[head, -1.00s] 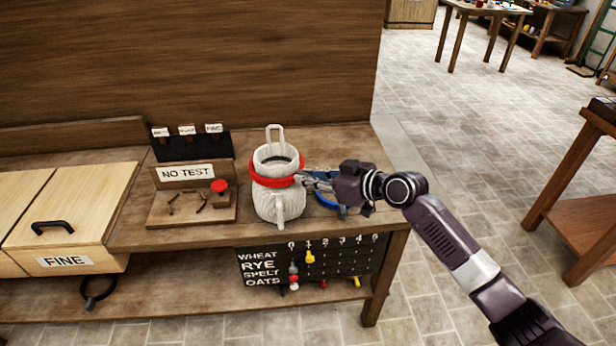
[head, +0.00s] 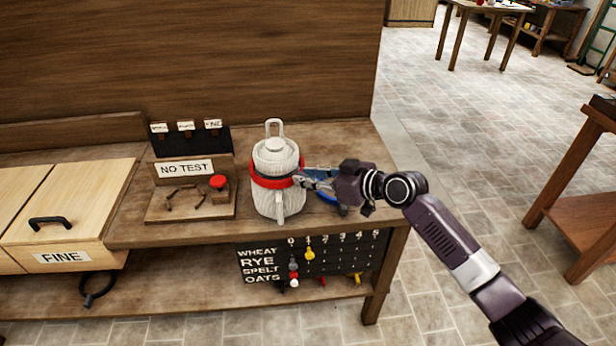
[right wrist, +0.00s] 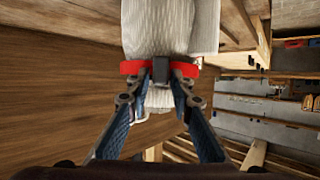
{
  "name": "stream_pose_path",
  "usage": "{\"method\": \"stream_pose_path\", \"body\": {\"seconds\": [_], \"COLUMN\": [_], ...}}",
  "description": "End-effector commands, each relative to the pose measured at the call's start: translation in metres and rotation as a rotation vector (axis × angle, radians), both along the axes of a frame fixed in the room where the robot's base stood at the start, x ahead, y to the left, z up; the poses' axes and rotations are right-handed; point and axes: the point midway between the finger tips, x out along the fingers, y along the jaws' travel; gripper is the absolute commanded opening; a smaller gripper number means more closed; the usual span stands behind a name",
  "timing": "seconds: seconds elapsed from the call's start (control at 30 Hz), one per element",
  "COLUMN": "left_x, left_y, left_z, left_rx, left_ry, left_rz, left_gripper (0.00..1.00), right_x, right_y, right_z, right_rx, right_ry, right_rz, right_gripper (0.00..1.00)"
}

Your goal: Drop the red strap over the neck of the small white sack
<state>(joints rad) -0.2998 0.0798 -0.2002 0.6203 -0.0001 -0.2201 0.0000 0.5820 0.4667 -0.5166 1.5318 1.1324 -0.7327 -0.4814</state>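The small white sack (head: 280,205) stands upright on the bench top, with a rounded upper part and a pale loop above it. My right gripper (head: 306,179) reaches in from the right at strap height. In the right wrist view its fingers (right wrist: 161,75) are shut on a dark block at the red strap (right wrist: 131,68), close against the white cloth (right wrist: 160,28). The strap's far side is hidden. My left gripper is out of view.
A wooden stand marked NO TEST (head: 185,169) with a red knob (head: 218,182) stands left of the sack. A pegboard (head: 310,259) hangs below the bench front. A FINE drawer box (head: 75,235) stands at the left.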

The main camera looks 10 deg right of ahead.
Motion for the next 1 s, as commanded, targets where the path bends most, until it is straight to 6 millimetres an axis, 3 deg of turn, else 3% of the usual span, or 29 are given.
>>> {"method": "stream_pose_path", "body": {"seconds": [0.1,0.47,1.0], "left_x": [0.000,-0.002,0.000], "left_y": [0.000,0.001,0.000], "left_z": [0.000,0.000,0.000], "left_rx": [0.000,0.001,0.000], "left_ry": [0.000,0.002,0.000], "left_rz": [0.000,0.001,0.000], "left_gripper": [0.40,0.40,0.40], "right_x": [0.000,-0.004,-0.070], "right_y": [0.000,-0.006,-0.070], "right_z": [0.000,0.002,0.039], "right_rx": [0.000,0.000,-0.002], "right_ry": [0.000,0.000,0.001], "right_rz": [0.000,-0.001,-0.002], "right_gripper": [0.33,0.33,0.33]}}
